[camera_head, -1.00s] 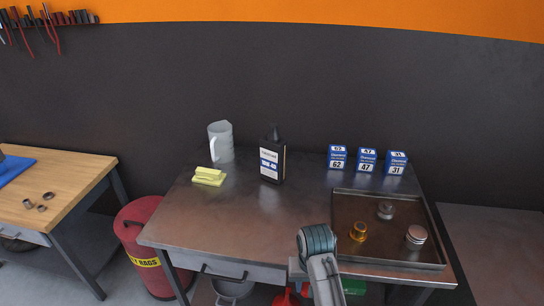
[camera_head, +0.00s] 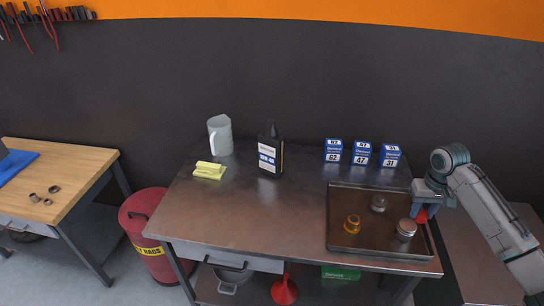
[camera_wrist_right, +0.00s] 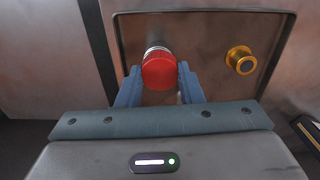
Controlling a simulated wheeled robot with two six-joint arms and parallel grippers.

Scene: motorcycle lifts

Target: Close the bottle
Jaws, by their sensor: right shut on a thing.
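The black bottle (camera_head: 270,155), with a white and blue label, stands upright at the back of the metal table. Its mouth is too small to make out. My right gripper (camera_head: 424,208) is at the tray's right edge, far to the right of the bottle. It is shut on a red cap (camera_wrist_right: 159,72), which sits between the blue fingers in the right wrist view. The red cap also shows in the head view (camera_head: 422,215). A silver part shows just behind it in the wrist view; whether they touch is unclear. My left gripper is not in view.
A jug (camera_head: 220,136) and yellow cloth (camera_head: 209,171) are left of the bottle. The table's front middle is clear.

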